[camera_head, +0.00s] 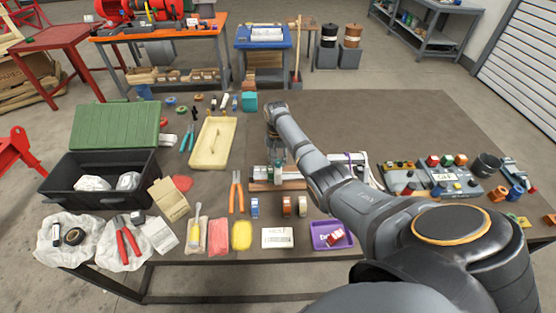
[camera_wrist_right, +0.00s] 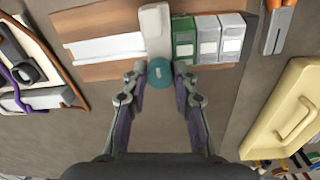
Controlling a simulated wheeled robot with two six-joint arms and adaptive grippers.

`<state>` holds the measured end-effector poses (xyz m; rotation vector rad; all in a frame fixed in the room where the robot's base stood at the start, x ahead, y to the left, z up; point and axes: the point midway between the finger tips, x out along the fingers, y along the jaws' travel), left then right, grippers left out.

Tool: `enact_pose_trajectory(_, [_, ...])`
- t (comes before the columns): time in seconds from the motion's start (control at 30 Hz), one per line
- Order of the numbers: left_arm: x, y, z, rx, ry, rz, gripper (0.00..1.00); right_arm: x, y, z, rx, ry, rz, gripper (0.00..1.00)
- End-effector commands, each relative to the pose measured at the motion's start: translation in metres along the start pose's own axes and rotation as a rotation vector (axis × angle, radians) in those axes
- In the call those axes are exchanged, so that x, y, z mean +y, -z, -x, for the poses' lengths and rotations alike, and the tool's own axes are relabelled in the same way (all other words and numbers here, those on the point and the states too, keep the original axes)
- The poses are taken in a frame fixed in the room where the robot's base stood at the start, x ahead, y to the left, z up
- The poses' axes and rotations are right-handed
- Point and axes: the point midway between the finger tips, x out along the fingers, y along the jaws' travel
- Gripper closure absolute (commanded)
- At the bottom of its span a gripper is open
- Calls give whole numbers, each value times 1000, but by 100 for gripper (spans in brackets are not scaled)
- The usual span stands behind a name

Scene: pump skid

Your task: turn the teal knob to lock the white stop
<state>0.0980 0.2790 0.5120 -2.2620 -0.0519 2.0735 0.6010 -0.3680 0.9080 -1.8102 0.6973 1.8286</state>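The teal knob (camera_wrist_right: 160,73) shows in the right wrist view, just at the near end of the white stop (camera_wrist_right: 155,28). The stop sits across a white rail (camera_wrist_right: 106,48) on a wooden board (camera_wrist_right: 98,20), beside a green module (camera_wrist_right: 183,40) and two grey-white modules (camera_wrist_right: 220,38). My right gripper (camera_wrist_right: 160,78) has its fingertips on either side of the knob, with what looks like a small gap at each side. In the head view my right gripper (camera_head: 276,152) points down behind the board (camera_head: 268,186); the knob is hard to make out there. My left gripper is not in view.
Orange-handled pliers (camera_head: 237,192) and a cream tray (camera_head: 206,160) lie left of the board. A device with cables (camera_head: 350,168) stands to its right, partly behind my arm. A purple tray (camera_head: 346,240) is near the front edge. The table behind my arm is clear.

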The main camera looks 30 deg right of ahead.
Motion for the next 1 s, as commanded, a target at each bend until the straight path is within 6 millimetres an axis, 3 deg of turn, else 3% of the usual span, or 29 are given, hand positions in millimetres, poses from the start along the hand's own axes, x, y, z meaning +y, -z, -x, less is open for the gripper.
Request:
enact_pose_trajectory(0.13, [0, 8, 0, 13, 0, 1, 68, 0, 0, 0, 0, 0, 0, 100])
enact_pose_trajectory(0.47, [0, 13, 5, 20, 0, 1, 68, 0, 0, 2, -1, 0, -46, 100])
enact_pose_trajectory(1.0, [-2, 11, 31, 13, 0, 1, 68, 0, 1, 3, -14, 0, -479, 100])
